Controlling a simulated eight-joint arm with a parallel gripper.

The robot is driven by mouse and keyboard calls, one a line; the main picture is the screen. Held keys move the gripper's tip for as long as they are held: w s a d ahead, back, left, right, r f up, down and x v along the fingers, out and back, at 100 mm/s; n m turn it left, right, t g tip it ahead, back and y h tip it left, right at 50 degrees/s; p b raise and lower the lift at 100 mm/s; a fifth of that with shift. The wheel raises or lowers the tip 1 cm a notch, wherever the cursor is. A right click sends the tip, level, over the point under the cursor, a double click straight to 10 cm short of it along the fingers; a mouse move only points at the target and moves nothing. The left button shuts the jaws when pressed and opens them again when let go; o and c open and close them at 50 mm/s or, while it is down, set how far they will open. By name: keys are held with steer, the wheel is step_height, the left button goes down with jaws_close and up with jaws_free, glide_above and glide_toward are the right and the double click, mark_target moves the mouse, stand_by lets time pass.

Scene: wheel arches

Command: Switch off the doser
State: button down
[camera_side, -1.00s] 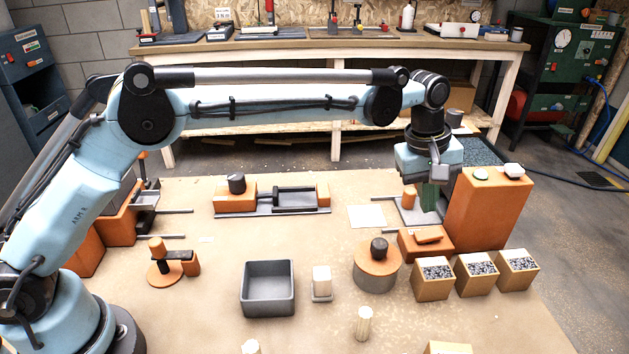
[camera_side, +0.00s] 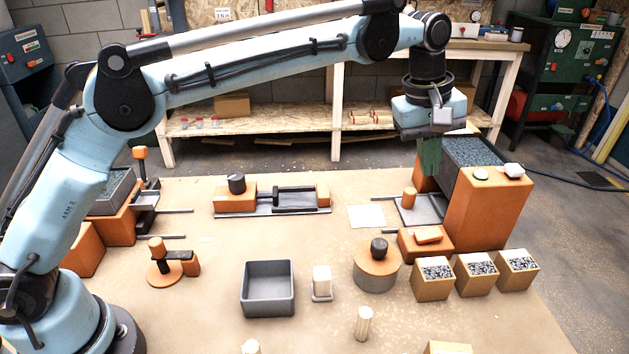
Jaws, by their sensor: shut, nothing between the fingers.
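A tall orange housing (camera_side: 489,210) with a grey hopper of granules (camera_side: 473,151) behind it stands at the right and looks like the doser.
Several boxes of gravel (camera_side: 476,273) stand in front of the housing. A grey slide tray (camera_side: 421,209) with an orange knob lies below my gripper. A round orange drum (camera_side: 377,267) with a black knob and a dark bin (camera_side: 268,288) are further left.

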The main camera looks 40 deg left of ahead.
mark_target(435, 231)
steer(key=shift+w+d+r, duration=0.2)
steer(key=shift+w+d, duration=0.15)
steer(key=shift+w, duration=0.1)
steer(key=shift+f, duration=0.15)
steer(key=f, duration=0.4)
steer(key=w+d+f, duration=0.1)
steer(key=f, duration=0.4)
steer(key=w+d+f, duration=0.1)
steer(key=f, duration=0.3)
steer(key=shift+f, duration=0.25)
